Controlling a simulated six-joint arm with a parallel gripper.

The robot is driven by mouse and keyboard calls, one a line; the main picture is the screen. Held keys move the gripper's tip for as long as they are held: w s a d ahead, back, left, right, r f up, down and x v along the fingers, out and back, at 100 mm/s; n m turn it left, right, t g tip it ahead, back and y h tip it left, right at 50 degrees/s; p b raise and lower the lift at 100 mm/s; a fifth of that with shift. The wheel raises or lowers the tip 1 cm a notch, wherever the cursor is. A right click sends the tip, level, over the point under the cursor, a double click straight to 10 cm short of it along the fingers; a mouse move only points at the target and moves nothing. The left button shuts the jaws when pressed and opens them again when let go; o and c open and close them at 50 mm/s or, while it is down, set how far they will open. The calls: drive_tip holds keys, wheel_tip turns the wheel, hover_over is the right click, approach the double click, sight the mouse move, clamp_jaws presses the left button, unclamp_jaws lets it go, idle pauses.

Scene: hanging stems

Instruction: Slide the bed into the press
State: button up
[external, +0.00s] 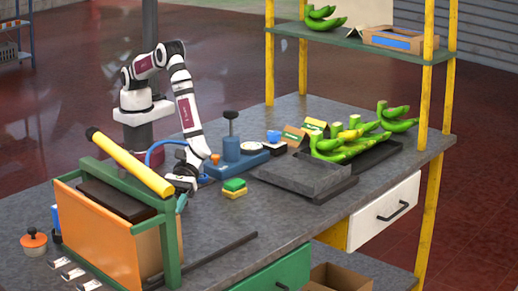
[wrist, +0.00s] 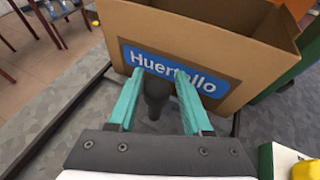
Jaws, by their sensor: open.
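The press appears to be the green frame (external: 170,245) with a yellow bar (external: 130,162) across its top, at the front left of the bench. An open cardboard box (external: 105,235) stands in the frame; its labelled side shows in the wrist view (wrist: 225,97). I cannot make out the bed clearly; it may be under the box, where dark rails (external: 215,256) lie on the bench. My gripper (external: 182,186) is at the frame's far side, open. In the wrist view its teal fingers (wrist: 159,85) stand either side of a dark upright knob (wrist: 154,103); contact is unclear.
A green and yellow sponge (external: 234,188), a blue-based device (external: 232,155) and a grey tray (external: 305,175) lie to the right. Green bananas (external: 350,145) are farther right. An orange-lidded pot (external: 34,241) and metal clips (external: 72,272) are at the left.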

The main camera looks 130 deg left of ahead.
drive_tip(key=v, duration=1.5)
drive_tip(key=shift+s+a, duration=0.2)
drive_tip(key=shift+a, duration=0.1)
drive_tip(key=s+a+r+m+g+y, duration=0.1)
drive_tip(key=s+r+m+g+y, duration=0.2)
drive_tip(key=s+m, duration=0.6)
drive_tip(key=s+a+r+m+g+y, duration=0.1)
drive_tip(key=s+a+r+m+g, duration=0.1)
drive_tip(key=s+r+m+g, duration=0.5)
drive_tip(key=s+a+m+t+y, duration=0.4)
drive_tip(key=s+a+m+y, duration=0.6)
drive_tip(key=s+a+m, duration=0.2)
drive_tip(key=s+a, duration=0.2)
drive_tip(key=a, duration=0.2)
drive_tip(key=shift+a+t, duration=0.4)
